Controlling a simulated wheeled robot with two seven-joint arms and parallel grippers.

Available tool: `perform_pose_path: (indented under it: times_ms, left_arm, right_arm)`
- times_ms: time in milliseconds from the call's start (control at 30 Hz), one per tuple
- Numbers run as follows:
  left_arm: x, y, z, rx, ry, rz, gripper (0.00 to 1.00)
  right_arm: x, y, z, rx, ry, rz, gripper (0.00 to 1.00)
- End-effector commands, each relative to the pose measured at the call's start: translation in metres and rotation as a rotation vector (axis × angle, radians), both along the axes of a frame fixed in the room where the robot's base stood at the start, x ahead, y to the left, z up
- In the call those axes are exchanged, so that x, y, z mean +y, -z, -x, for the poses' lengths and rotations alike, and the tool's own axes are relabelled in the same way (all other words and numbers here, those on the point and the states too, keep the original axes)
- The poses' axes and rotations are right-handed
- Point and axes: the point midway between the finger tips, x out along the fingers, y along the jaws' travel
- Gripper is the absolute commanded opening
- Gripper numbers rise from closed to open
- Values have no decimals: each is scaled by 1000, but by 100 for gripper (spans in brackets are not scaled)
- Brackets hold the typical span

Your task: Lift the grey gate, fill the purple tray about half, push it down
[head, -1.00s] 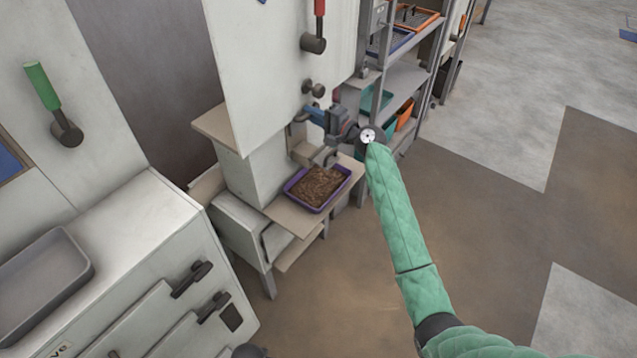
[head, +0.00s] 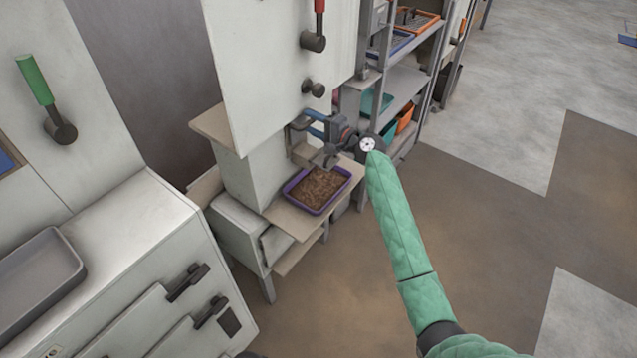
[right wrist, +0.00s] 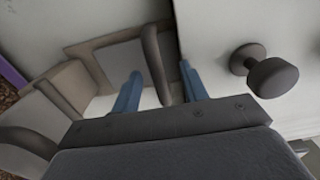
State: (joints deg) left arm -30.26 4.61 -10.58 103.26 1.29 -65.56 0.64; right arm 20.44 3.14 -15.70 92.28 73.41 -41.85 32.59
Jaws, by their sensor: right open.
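The purple tray (head: 316,212) sits on a beige shelf below the bagger's spout, with brown pellets (head: 318,187) spread across it; their depth is hard to judge. Its edge also shows in the right wrist view (right wrist: 12,74). My right gripper (head: 308,124) is open above the tray's far side. In the right wrist view its blue fingers (right wrist: 160,90) stand apart on either side of a dark grey bar handle (right wrist: 155,62). The grey gate plate (right wrist: 122,64) lies behind that handle. I cannot tell whether the fingers touch the bar. My left gripper is not in view.
A dark round knob (right wrist: 272,82) is close to the right of the fingers. A red-handled lever (head: 314,40) is higher on the white cabinet. A shelf rack (head: 405,80) with bins stands behind my right arm. Open floor lies to the right.

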Motion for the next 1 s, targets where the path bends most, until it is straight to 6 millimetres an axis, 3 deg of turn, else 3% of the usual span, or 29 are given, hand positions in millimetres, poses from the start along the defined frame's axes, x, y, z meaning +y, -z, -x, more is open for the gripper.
perform_pose_path:
  times_ms: [700,1000]
  left_arm:
    - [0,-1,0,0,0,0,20]
    - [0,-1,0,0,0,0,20]
  right_arm:
    - [-50,0,36,0,1,1,44]
    - [-57,0,41,1,0,-1,44]
